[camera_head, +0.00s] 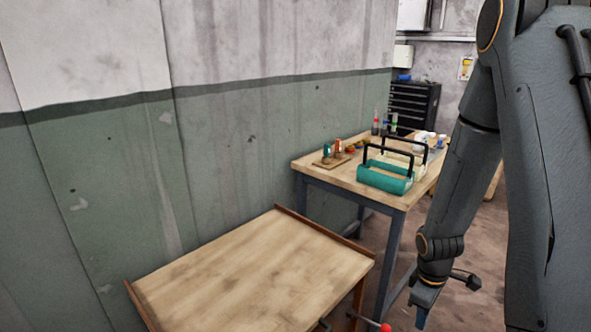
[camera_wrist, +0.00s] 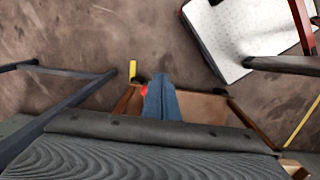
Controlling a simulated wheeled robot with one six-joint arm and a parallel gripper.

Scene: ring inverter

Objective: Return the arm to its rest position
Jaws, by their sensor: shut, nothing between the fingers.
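My arm hangs down along the right side of the head view, in front of the far table and beside the near wooden table. My gripper (camera_head: 426,299) is low in that view, to the right of the near table's corner, and points down. In the wrist view my gripper (camera_wrist: 161,92) shows its blue fingers shut together with nothing between them.
A bare wooden table (camera_head: 255,268) stands at front centre. A far workbench (camera_head: 345,178) holds a teal carrier (camera_head: 384,178) with black handles and other small items. A red knob (camera_head: 385,327) shows near my gripper. A white speckled slab (camera_wrist: 235,40) lies at upper right in the wrist view.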

